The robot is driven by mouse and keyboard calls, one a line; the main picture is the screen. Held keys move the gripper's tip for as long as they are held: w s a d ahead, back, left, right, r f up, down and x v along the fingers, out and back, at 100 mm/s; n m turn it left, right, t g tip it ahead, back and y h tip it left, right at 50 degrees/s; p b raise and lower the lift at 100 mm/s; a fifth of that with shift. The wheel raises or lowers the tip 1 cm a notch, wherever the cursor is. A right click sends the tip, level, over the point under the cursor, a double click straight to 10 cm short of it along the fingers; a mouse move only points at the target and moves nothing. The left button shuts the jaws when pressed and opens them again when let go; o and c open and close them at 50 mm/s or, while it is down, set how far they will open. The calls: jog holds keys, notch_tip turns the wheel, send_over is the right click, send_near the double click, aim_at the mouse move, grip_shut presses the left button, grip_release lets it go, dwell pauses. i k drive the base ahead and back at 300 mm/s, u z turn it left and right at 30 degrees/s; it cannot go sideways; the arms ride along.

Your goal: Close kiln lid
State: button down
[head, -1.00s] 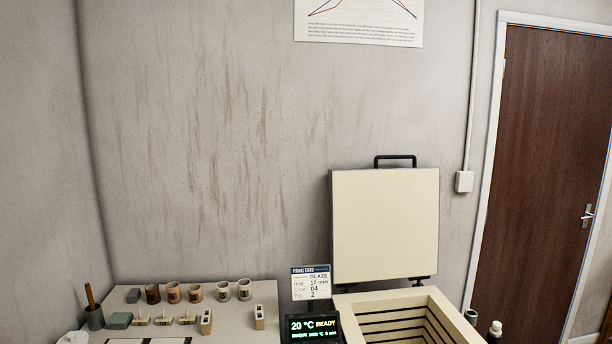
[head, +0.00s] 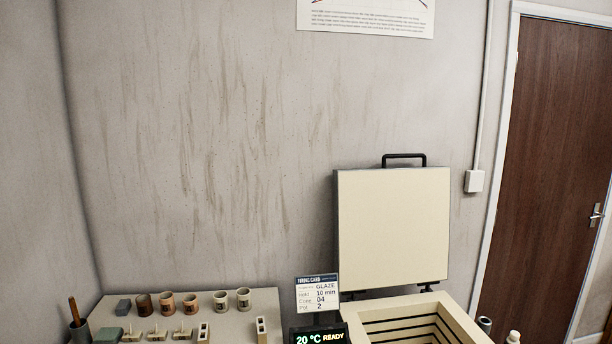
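The kiln lid (head: 393,230) stands upright and open at the back of the kiln, with its pale inner face toward me. A black handle (head: 404,156) sticks up from its top edge, and dark hinges join its lower edge to the kiln. The kiln (head: 462,318) is at the bottom right of the head view, its square chamber open at the top and its lower part cut off by the picture edge. My gripper is not in view.
The kiln display (head: 320,337) reads 20 °C READY, with a firing card (head: 317,293) above it. A table (head: 262,302) left of the kiln holds several cups (head: 190,304) and small blocks. Bottles (head: 485,324) stand right of the kiln. A door (head: 552,165) is at the far right.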

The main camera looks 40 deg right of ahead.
aim_at(392, 224)
jog(key=u, duration=0.45)
jog(key=i, duration=0.85)
jog(key=u, duration=0.3)
